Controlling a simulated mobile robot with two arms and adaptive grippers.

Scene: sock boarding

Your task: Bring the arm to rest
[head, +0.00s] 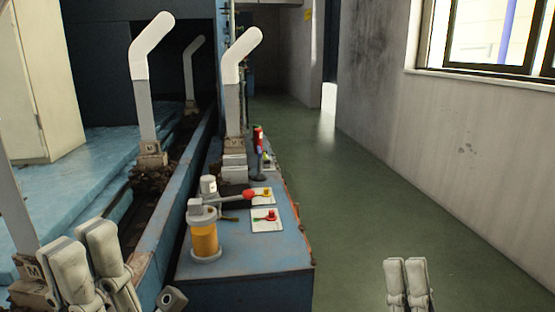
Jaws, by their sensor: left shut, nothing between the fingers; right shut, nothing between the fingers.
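My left gripper (84,247) is at the lower left, shut and empty, in front of the blue machine's near end. My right gripper (407,268) is at the bottom right, shut and empty, with green floor behind it. Both point upward and touch nothing that I can see. Leg-shaped boards with bent white tops and grey lower parts stand upright: one at the left (148,95), one at the centre (236,90) and a farther one (190,75). Each arm is mostly out of frame.
A blue bench (255,262) holds a yellow-filled canister (204,238), a red-ended tool (247,195), two small white cards (266,220) and a red can (257,138). A dark channel runs along its left. The green floor (350,200) at right is clear up to the wall.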

